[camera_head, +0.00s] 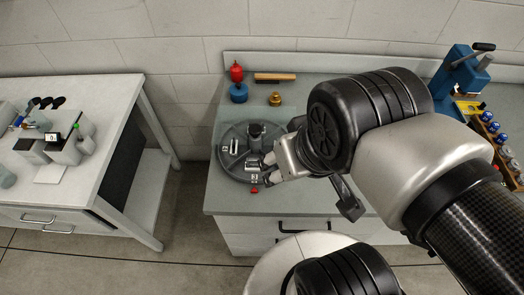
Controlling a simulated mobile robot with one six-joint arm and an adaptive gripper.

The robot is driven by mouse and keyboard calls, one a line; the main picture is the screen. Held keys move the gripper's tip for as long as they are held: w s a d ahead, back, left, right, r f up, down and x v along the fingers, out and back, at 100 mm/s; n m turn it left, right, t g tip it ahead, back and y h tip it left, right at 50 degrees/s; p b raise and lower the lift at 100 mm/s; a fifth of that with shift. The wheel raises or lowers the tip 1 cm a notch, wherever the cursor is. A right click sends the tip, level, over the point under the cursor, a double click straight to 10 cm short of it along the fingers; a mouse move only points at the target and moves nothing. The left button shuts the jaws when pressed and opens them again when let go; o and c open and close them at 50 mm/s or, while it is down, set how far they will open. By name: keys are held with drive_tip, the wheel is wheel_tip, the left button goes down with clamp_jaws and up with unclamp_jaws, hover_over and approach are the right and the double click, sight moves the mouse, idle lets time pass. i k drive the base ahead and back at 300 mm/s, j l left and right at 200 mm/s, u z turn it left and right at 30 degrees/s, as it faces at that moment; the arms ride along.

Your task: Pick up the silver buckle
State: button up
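A round dark grey tray (228,170) lies on the bench near its left end, with several small pieces on it. A small silver piece (252,163), which looks like the buckle, lies on the tray just left of my gripper's fingertips. Another small silver, frame-like piece (234,147) lies further left on the tray; at this size I cannot tell for certain which is the buckle. My gripper (267,168) reaches in from the right, low over the tray's right side. Its fingers look apart, with nothing visible held. My gripper and wrist hide the tray's right edge.
A dark upright piece (256,129) stands at the tray's back. A small red piece (254,190) is at its front edge. Behind are a red-and-blue object (237,82), a brass piece (275,99) and a wooden-handled tool (275,77). A blue press (457,80) stands right. A white table (100,110) is left.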

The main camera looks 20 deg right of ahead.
sight(253, 162)
drive_tip(key=z, duration=3.1)
drive_tip(key=u, duration=0.95)
drive_tip(key=k+u, duration=0.1)
drive_tip(key=u, duration=0.85)
drive_tip(key=k+u, duration=0.1)
drive_tip(key=u, duration=0.9)
drive_tip(key=i+j+u, duration=0.4)
drive_tip(key=u, duration=0.2)
drive_tip(key=j, duration=0.05)
